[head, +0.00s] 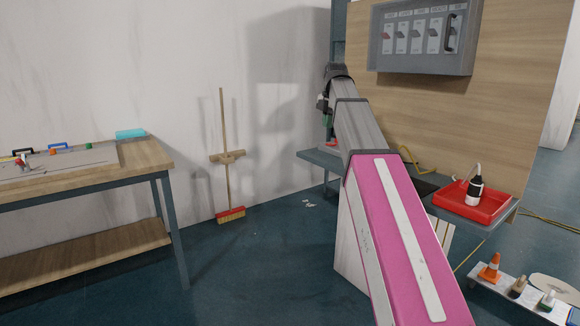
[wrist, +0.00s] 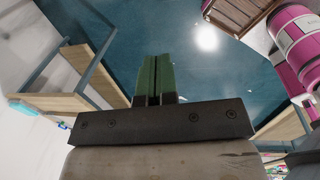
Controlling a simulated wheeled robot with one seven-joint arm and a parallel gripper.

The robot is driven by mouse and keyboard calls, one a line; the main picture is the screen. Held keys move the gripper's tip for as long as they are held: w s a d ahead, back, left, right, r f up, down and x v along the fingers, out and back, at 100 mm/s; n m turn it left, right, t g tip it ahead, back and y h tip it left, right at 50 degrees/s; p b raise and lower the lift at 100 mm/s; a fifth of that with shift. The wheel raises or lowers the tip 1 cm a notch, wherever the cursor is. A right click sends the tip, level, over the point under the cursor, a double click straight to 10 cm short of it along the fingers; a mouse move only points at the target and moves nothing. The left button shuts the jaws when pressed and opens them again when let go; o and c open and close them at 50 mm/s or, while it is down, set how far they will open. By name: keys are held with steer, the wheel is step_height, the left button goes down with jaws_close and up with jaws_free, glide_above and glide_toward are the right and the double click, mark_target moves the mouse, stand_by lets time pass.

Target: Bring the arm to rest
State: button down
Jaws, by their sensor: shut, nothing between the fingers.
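My gripper (wrist: 155,80) is shut, with its green fingers side by side and nothing between them. The wrist view shows it over the dark blue floor (wrist: 190,30). In the head view my pink and grey arm reaches forward and up from the lower right. Its far end is near the wooden panel's left edge, and the gripper (head: 322,104) shows there only small and partly hidden.
A switch box (head: 425,38) hangs on the wooden panel (head: 510,90). A red tray (head: 472,203) with a dark bottle (head: 475,189) is right of my arm. A workbench (head: 145,157) is at left. A broom (head: 230,213) leans on the wall. Floor between is mostly clear.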

steer(key=s+d+f+m, duration=0.15)
steer(key=f+m, duration=0.25)
steer(key=f, duration=0.7)
steer(key=s+f+m, duration=0.3)
steer(key=f+m, duration=0.1)
steer(key=f, duration=0.6)
steer(key=s+d+f+m, duration=0.1)
steer(key=s+f+m, duration=0.25)
steer(key=f, duration=0.75)
steer(key=s+d+f+m, duration=0.1)
steer(key=s+f+m, duration=0.5)
steer(key=s+f, duration=0.2)
steer(key=s+d+f+m+g, duration=0.1)
steer(key=s+f+m, duration=0.6)
steer(key=f, duration=0.6)
steer(key=shift+s+d+h, duration=0.3)
steer(key=shift+s+h, duration=0.1)
steer(key=shift+f+m, duration=0.1)
steer(key=shift+m, duration=0.15)
